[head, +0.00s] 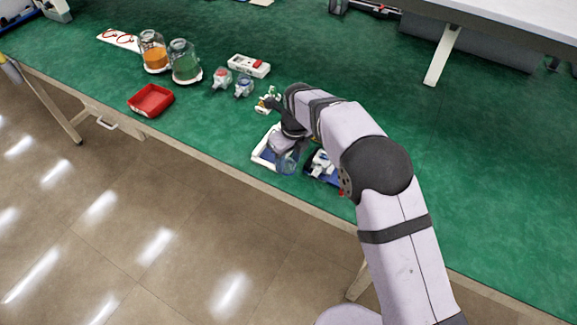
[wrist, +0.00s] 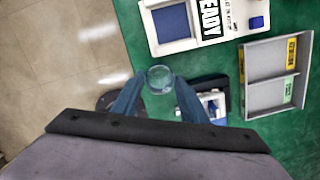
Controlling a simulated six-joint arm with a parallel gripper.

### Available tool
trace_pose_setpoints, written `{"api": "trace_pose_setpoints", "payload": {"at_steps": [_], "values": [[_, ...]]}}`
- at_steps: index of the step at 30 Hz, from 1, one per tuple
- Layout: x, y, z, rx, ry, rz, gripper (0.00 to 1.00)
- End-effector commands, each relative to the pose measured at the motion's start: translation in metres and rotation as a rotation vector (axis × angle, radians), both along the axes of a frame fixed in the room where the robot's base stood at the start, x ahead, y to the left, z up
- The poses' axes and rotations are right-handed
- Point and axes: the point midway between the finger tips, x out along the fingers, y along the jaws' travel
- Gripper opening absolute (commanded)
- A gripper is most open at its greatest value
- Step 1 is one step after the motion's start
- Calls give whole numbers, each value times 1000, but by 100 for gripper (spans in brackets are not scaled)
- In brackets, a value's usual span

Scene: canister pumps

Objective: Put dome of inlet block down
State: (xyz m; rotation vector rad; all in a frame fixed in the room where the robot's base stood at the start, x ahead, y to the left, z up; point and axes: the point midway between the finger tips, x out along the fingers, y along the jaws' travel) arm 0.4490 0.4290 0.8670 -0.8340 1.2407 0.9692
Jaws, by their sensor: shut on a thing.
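My gripper (wrist: 158,90) is shut on a clear dome (wrist: 160,75). In the head view the dome (head: 284,158) hangs below my gripper (head: 283,140) and overlaps the white tray with a blue pad (head: 258,158). I cannot tell whether it touches anything. In the wrist view this white tray (wrist: 205,40) carries the word READY and lies beyond the dome. A white and blue block (head: 322,163) sits on a dark blue base right of the dome; it shows partly behind my finger in the wrist view (wrist: 213,104). I cannot tell which part is the inlet block.
A grey divided tray (wrist: 278,78) with yellow and green labels stands at the right in the wrist view. A red bin (head: 150,101), two jars (head: 185,63) and small red and blue-topped units (head: 243,87) stand left. The table's front edge is close.

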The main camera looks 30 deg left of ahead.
Motion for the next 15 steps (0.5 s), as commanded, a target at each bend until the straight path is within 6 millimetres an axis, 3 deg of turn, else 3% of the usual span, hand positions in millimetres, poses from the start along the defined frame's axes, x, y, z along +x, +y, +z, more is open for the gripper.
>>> {"api": "trace_pose_setpoints", "payload": {"at_steps": [7, 15], "values": [[0, 0, -6, -1, 0, 0, 19], [0, 0, -34, -1, 1, 0, 19]]}}
